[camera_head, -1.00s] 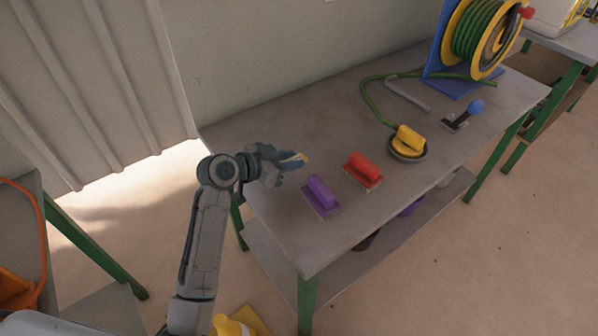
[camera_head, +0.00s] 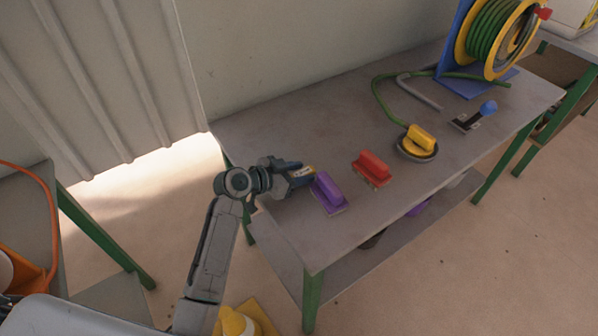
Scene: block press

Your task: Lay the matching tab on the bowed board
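I cannot make out a bowed board or a tab in this view. On the grey table (camera_head: 290,121) lie a purple block-handled brush (camera_head: 327,192) and, to its right, a red one (camera_head: 371,168). Farther right a yellow-handled piece (camera_head: 419,139) sits on a dark round base. My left gripper (camera_head: 304,175) is over the table's left part, its fingertips right beside the purple brush's left end. Whether it touches the brush, and how far its fingers are apart, I cannot tell. My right gripper is out of view.
A blue-handled tool (camera_head: 478,115) lies at the right. A green hose (camera_head: 377,96) runs from a blue-and-yellow reel (camera_head: 497,35) at the back right. The table's back left is clear. A lower shelf (camera_head: 345,271) holds partly hidden items.

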